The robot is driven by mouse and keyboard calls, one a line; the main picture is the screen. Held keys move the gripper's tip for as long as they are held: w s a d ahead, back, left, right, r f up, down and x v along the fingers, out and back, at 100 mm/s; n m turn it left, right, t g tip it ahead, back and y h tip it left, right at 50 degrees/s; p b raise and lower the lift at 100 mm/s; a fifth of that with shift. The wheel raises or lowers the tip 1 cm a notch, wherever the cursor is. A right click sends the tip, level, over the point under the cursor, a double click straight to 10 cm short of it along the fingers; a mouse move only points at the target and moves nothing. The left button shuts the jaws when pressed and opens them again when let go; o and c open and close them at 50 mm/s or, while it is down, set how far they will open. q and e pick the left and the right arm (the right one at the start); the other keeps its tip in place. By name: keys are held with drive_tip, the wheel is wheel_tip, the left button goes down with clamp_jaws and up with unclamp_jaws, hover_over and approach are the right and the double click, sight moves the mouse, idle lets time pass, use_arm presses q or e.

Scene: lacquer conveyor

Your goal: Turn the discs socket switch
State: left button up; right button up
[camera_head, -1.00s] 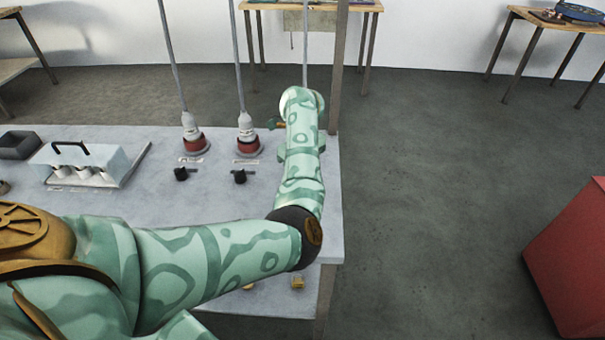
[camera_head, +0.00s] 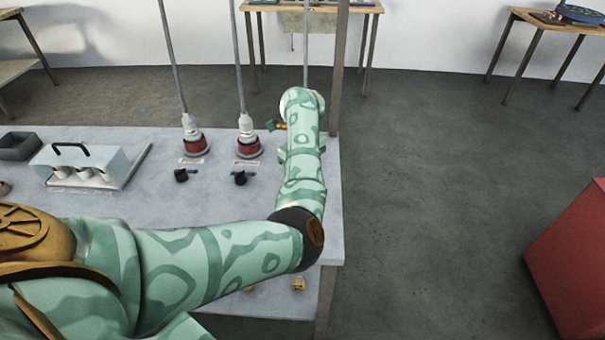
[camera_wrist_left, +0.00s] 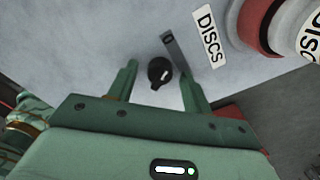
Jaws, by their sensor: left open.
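The discs socket switch is a small black round knob (camera_wrist_left: 160,72) with a pale pointer mark, in the left wrist view. It sits on the grey panel beside a white label reading DISCS (camera_wrist_left: 208,36). My left gripper (camera_wrist_left: 157,67) is open, with one green finger on each side of the knob. I cannot tell whether the fingers touch it. The red and white discs plug and socket (camera_wrist_left: 258,22) show at upper right. In the head view my left arm hides this switch and its socket; only a small green part of the gripper (camera_head: 276,125) shows.
Two other red sockets with plugs (camera_head: 194,143) (camera_head: 248,145) and black knobs (camera_head: 181,175) (camera_head: 240,178) stand left of my arm. A white box with a black handle (camera_head: 85,160) and a dark tray (camera_head: 18,145) lie farther left. A post (camera_head: 339,70) rises at the table's right end.

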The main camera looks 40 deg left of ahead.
use_arm(q)
wheel_tip(320, 180, up, 16)
drive_tip(key=p, duration=0.6)
use_arm(e)
wheel_tip(320, 180, up, 6)
drive_tip(key=w, duration=0.2)
drive_tip(key=shift+r+t, duration=0.2)
drive_tip(key=shift+t, duration=0.1)
